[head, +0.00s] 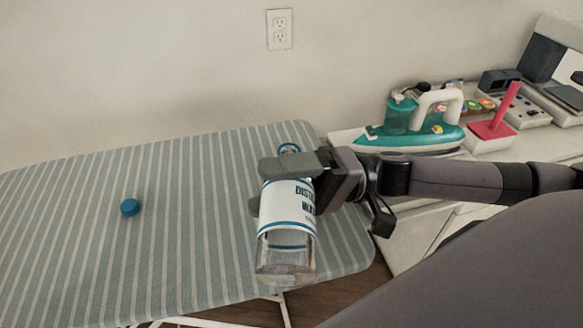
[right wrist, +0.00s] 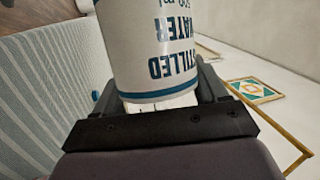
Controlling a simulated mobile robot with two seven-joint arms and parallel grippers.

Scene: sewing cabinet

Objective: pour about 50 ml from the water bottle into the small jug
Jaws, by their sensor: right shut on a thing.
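The clear water bottle (head: 287,222) has a white label with blue bands and dark blue "DISTILLED WATER" lettering. My right gripper (head: 266,187) is shut around its upper part, and the bottle shows near the right front edge of the ironing board. The bottle's neck, at the top, is uncapped and partly hidden by a finger. In the right wrist view the bottle's label (right wrist: 155,45) is between the two fingers. A blue cap (head: 130,207) lies on the board, apart from the bottle. I cannot make out the small jug. My left gripper is not in view.
The striped ironing board (head: 70,240) is otherwise clear. On the cabinet to the right are a teal iron (head: 412,140), a pink stand with an upright post (head: 492,128) and a sewing machine (head: 552,60). A power outlet (head: 279,29) is on the wall.

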